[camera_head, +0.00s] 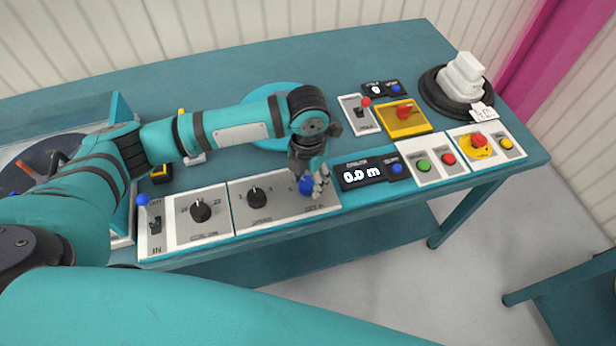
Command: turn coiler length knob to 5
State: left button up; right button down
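A light grey panel (278,217) on the front of the teal table carries a black knob (257,197) with a pointer and a round blue part (306,186). Another black knob (201,210) is on the panel to its left. Their labels are too small to read, so I cannot tell which is the coiler length knob. My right gripper is not in view.
Green (423,165) and red (448,158) buttons and a red-and-yellow switch (479,141) are to the right. A white stacked object (462,78) stands on a black round base at the far right.

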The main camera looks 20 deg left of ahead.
pick_arm(q)
jog(key=c, duration=0.7)
jog(key=shift+r+n+p, duration=0.25)
jog(key=shift+n+p, duration=0.25)
jog(key=shift+p, duration=0.45)
jog(key=shift+c, duration=0.2)
jog(key=n+p, duration=0.3)
jog(key=p, duration=0.1)
jog(key=shift+n+p, duration=0.3)
jog(key=shift+p, duration=0.1)
jog(key=shift+n+p, duration=0.95)
jog(key=shift+n, duration=0.05)
jog(key=shift+f+n+p, duration=0.1)
jog(key=shift+n+p, duration=0.45)
jog(key=shift+n, duration=0.15)
jog(key=o, duration=1.1)
jog(key=shift+o, duration=0.2)
jog(key=shift+f, duration=0.1)
